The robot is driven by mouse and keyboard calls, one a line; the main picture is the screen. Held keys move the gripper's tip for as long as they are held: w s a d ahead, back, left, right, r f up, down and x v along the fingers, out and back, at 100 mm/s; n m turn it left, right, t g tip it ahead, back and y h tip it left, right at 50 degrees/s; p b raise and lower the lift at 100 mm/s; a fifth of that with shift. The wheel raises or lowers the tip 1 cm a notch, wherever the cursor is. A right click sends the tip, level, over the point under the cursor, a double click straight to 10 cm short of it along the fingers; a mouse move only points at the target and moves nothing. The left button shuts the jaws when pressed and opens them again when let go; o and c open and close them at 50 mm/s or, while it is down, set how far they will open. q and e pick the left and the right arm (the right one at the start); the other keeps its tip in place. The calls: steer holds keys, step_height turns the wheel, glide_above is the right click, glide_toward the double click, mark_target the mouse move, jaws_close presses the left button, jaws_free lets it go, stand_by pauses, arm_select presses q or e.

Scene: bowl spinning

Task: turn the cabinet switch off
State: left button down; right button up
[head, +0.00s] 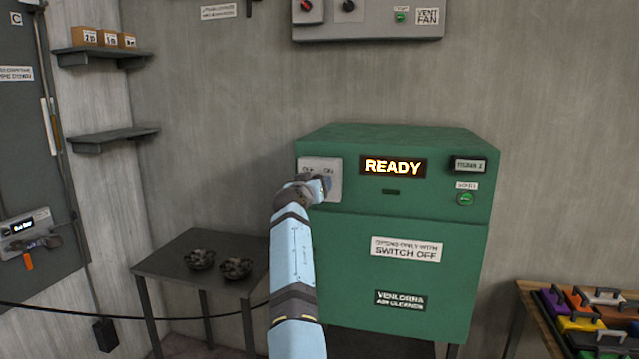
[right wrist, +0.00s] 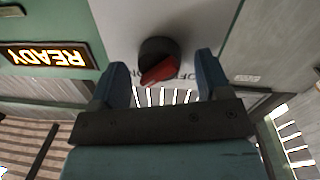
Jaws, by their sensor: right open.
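The green cabinet (head: 410,262) stands against the back wall with a lit READY display (head: 393,166). Its pale switch plate (head: 308,166), lettered OFF and ON, is at its upper left. The gripper covers the knob in the head view. In the right wrist view, the dark round knob (right wrist: 157,50) with a red pointer shows upside down, with lettering partly visible beside the pointer. My right gripper (right wrist: 162,62) is open, one finger to each side of the knob, without clear contact. In the head view my right gripper (head: 325,186) is at the plate. My left gripper is out of view.
A grey wall box (head: 372,20) with knobs and a VENT FAN label hangs above. A low dark table (head: 172,262) with two dark objects stands left. A table with colored cases (head: 580,325) stands right. Shelves (head: 112,138) are on the left wall.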

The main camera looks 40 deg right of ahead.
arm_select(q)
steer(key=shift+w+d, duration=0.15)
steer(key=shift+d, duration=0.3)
arm_select(e)
steer(key=shift+w+d, duration=0.25)
steer(key=shift+d, duration=0.05)
steer(key=shift+r, duration=0.1)
steer(key=c, duration=0.9)
